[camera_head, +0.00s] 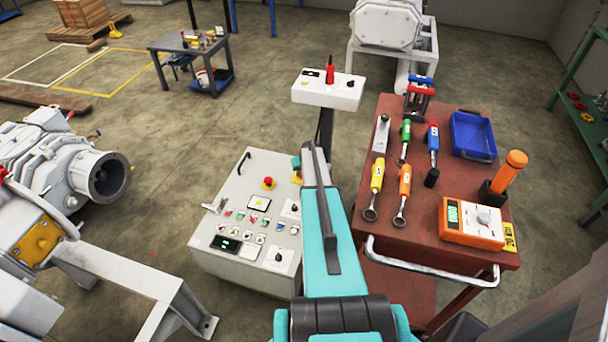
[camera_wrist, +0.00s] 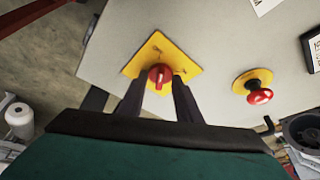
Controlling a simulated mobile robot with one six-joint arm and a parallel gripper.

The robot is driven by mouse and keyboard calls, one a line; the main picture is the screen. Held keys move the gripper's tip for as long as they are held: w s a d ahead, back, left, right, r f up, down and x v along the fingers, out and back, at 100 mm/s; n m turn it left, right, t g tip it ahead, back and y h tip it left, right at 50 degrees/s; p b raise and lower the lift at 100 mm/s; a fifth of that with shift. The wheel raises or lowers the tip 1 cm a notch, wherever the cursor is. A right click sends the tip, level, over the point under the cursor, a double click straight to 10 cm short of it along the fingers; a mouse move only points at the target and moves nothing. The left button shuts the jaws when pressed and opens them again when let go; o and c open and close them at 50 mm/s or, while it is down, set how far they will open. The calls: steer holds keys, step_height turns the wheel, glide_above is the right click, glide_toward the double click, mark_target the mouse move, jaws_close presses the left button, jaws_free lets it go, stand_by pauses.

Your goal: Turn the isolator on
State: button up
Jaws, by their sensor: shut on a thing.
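The isolator (camera_wrist: 160,74) is a red rotary knob on a yellow square plate, set on the pale control panel (camera_wrist: 215,50) in the wrist view. My gripper (camera_wrist: 160,88) reaches over the plate, with one dark finger on each side of the knob, and is shut on it. The knob's raised grip stands nearly upright in the wrist picture. In the head view my arm covers most of the isolator, and the fingers are hidden.
A red emergency stop button (camera_wrist: 258,96) on a yellow base sits right of the isolator. The sloped control cabinet (camera_head: 225,262) carries several other switches. A red tool trolley (camera_head: 440,180) stands close on the right, and grey machinery (camera_head: 60,165) on the left.

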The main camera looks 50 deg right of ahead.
steer(key=m+b, duration=0.2)
steer(key=m+g+h+b, duration=0.1)
steer(key=m+b, duration=0.1)
steer(key=shift+w+a+f+m, duration=0.1)
steer(key=shift+w+a+m, duration=0.1)
steer(key=shift+m, duration=0.1)
steer(key=m+g+h+b, duration=0.1)
steer(key=m+b, duration=0.2)
steer(key=shift+w+m+g+b, duration=0.1)
steer(key=shift+m+g+b, duration=0.2)
steer(key=shift+m, duration=0.1)
steer(key=m+b, duration=0.1)
steer(key=m, duration=0.1)
steer(key=m+g+b, duration=0.1)
steer(key=m+b, duration=0.1)
steer(key=shift+w+g, duration=0.2)
steer(key=shift+g, duration=0.1)
steer(key=shift+m+g+b, duration=0.6)
steer(key=shift+m+b, duration=0.45)
steer(key=shift+m, duration=0.45)
steer(key=o, duration=1)
steer(key=shift+r, duration=0.25)
